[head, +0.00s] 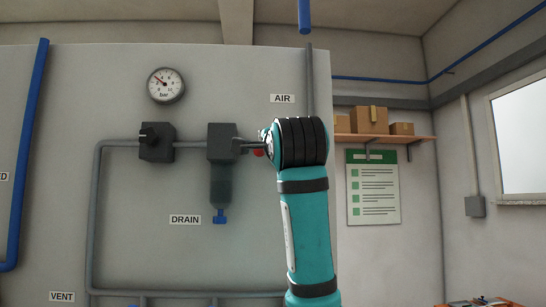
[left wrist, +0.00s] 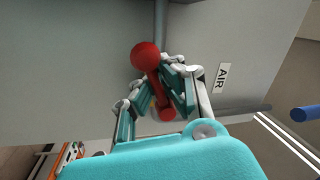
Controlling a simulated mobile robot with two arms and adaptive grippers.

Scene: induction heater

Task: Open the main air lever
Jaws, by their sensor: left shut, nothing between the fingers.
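The main air lever (left wrist: 150,62) is red with a round ball knob, on the grey panel beside the AIR label in the left wrist view. In the head view only a small red part of it (head: 258,153) shows, left of my teal arm; the arm hides the rest. My left gripper (left wrist: 157,88) is at the lever, its fingers on either side of the red handle in the picture. The fingers are shut; I cannot tell whether they touch the lever. The knob sticks out past the fingertips. My right gripper is not in view.

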